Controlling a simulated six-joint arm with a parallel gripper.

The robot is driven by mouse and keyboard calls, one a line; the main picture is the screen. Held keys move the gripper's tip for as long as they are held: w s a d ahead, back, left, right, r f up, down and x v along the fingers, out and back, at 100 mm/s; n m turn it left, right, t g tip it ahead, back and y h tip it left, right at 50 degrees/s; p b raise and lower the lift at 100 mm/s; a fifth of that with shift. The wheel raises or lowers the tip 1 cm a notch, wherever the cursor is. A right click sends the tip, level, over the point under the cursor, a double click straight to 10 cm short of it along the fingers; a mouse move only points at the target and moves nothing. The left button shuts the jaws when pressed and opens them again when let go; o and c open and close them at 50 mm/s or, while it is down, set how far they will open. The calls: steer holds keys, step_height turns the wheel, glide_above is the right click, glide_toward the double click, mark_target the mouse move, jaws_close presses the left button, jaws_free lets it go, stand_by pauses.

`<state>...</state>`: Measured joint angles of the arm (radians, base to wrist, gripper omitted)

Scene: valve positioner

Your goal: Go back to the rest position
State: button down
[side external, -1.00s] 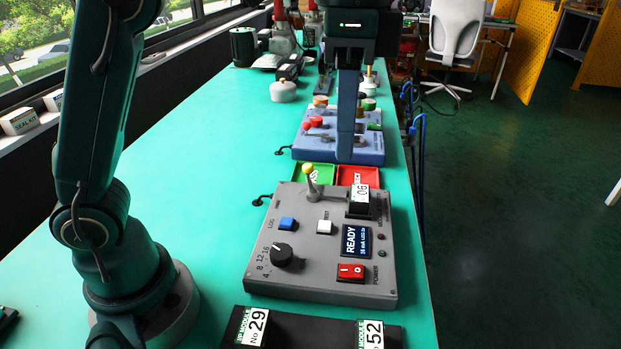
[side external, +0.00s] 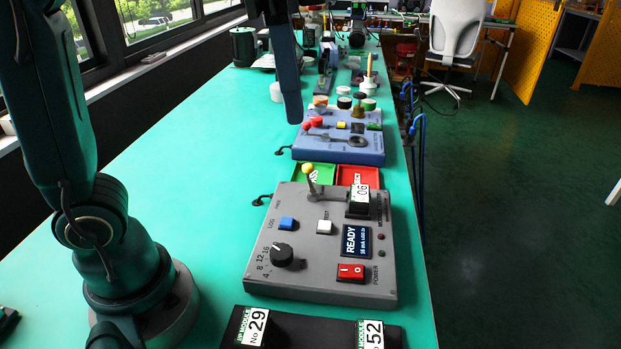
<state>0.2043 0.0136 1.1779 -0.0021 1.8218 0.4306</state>
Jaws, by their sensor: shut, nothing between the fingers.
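My gripper (side external: 293,112) is shut and empty, its long blue-grey fingers pointing down over the green bench, at the left edge of the blue control box (side external: 352,152). I cannot tell its exact height. The grey valve positioner box (side external: 325,262) stands nearer, clear of my gripper. Its display reads READY. It carries a yellow-tipped lever (side external: 309,172), a blue LOG button (side external: 288,223), a white button (side external: 324,227), a black dial (side external: 282,254) and a red power switch (side external: 351,271). A module labelled 06 (side external: 360,199) sits at its upper right.
A green tray (side external: 312,170) and a red tray (side external: 372,176) lie between the two boxes. A black rack (side external: 315,334) with modules 29 and 52 is at the front. Jars and tools stand at the back. The left side of the green bench (side external: 190,190) is clear.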

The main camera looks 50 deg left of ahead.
steer(key=s+a+f+n+t, duration=0.2)
steer(key=s+f+n, duration=0.1)
steer(key=f, duration=0.3)
steer(key=s+a+f+n+t, duration=0.1)
steer(key=s+a+f+n, duration=0.1)
steer(key=f, duration=0.4)
steer(key=shift+s+a+f+n+t, duration=0.35)
steer(key=shift+s+n, duration=0.3)
steer(key=shift+n, duration=0.25)
steer(key=c, duration=1.2)
jaws_free()
steer(key=shift+w+f, duration=0.1)
steer(key=shift+w, duration=0.15)
steer(key=o, duration=0.6)
steer(key=shift+w+r+t, duration=0.2)
steer(key=shift+r+t, duration=0.05)
steer(key=shift+c, duration=0.2)
steer(key=m+g, duration=0.5)
steer(key=m, duration=0.3)
glide_above(339, 270)
steer(key=f, duration=0.5)
steer(key=shift+w+a+f, duration=0.1)
steer(key=shift+w+f, duration=0.15)
steer(key=shift+f, duration=0.15)
steer(key=shift+s+f+m+g, duration=0.2)
steer(key=shift+f+m+g, duration=0.1)
steer(key=shift+f, duration=2.6)
